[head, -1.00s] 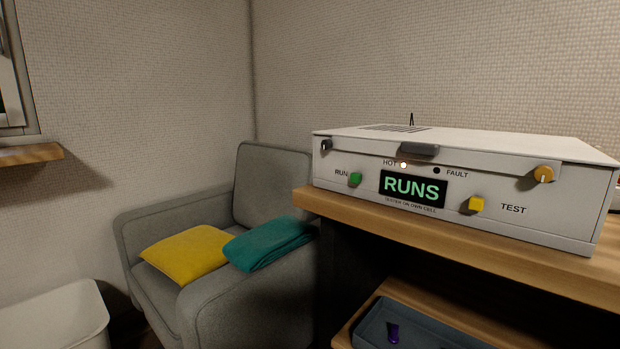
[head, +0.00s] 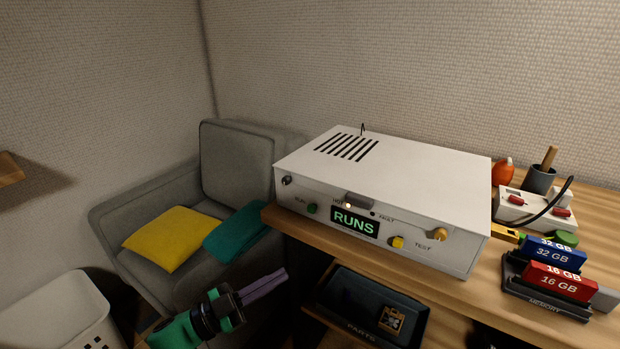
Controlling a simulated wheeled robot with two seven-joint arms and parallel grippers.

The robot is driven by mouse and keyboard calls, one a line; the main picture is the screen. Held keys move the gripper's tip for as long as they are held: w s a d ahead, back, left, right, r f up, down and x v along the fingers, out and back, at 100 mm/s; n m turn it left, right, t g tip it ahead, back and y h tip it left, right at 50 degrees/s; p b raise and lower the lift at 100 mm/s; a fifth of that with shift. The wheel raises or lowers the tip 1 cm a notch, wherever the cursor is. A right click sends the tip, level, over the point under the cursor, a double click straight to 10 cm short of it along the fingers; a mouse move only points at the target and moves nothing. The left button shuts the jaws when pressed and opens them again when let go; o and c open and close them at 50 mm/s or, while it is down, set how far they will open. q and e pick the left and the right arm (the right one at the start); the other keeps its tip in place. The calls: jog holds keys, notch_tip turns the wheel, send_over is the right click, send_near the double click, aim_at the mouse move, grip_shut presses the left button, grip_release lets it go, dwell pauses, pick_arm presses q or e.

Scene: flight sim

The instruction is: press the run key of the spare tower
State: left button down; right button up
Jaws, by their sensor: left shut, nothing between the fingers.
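The spare tower is a white box (head: 390,180) lying flat on the wooden desk, with slots in its top. The green run key (head: 312,208) is at the left of its front face, beside the word RUN. The display (head: 355,221) reads RUNS in green. The HOT lamp (head: 348,205) glows; the FAULT lamp (head: 373,213) is dark. A yellow TEST key (head: 397,242) sits to the right. My left gripper (head: 284,272) is shut and empty, below and left of the run key, apart from the box. My right gripper is not in view.
A dark PARTS tray (head: 328,318) is on a lower shelf, holding a small fan-like part. Memory modules (head: 558,282) stand in a rack at right, near a white power strip (head: 530,208). A grey armchair (head: 236,160) and a white bin (head: 60,318) are at left.

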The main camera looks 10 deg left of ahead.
aim_at(312, 209)
pick_arm(q)
notch_tip(312, 209, up, 10)
jog(key=s+m+g+h+p, duration=0.1)
jog(key=m+g+h+p, duration=0.1)
jog(key=m+g, duration=0.3)
jog(key=shift+s+a+m+g+p, duration=0.3)
jog(key=shift+m+p, duration=0.1)
jog(key=shift+p, duration=0.5)
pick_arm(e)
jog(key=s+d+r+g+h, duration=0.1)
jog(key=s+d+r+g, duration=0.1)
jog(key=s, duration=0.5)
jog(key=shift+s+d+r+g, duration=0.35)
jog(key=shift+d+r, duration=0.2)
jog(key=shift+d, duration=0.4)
pick_arm(q)
jog(key=w+d+b, duration=0.1)
jog(key=w, duration=0.1)
jog(key=w+d+b, duration=0.1)
jog(key=w+b, duration=0.1)
jog(key=w, duration=0.1)
jog(key=w+d+b, duration=0.1)
jog(key=w, duration=0.1)
jog(key=shift+w, duration=0.25)
jog(key=shift+w+d, duration=0.2)
jog(key=shift+w, duration=0.15)
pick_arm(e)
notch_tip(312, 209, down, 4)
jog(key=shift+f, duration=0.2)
